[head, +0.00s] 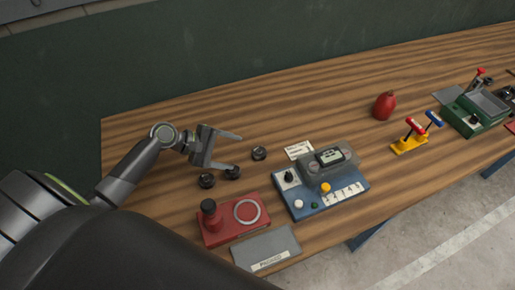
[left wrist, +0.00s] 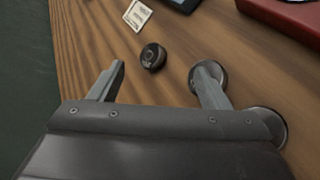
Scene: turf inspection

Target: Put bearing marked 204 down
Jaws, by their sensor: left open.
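Three dark round bearings lie on the wooden table. One bearing (head: 259,153) is apart to the right, just beyond the fingertips; in the left wrist view it (left wrist: 153,56) lies ahead of the gap between the fingers. A second bearing (head: 232,173) is at the tip of the nearer finger, and a third bearing (head: 207,181) is left of it. I cannot read any marking 204. My left gripper (head: 238,152) is open with nothing between its fingers. My right gripper is not in view.
A white card (head: 298,150) lies behind a blue tester (head: 323,201). A red fixture (head: 233,224) with a ring and a grey plate (head: 267,250) sit near the front edge. A red rounded object (head: 384,106), yellow stand (head: 409,146) and green machine (head: 477,116) are farther right. The back-left table is clear.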

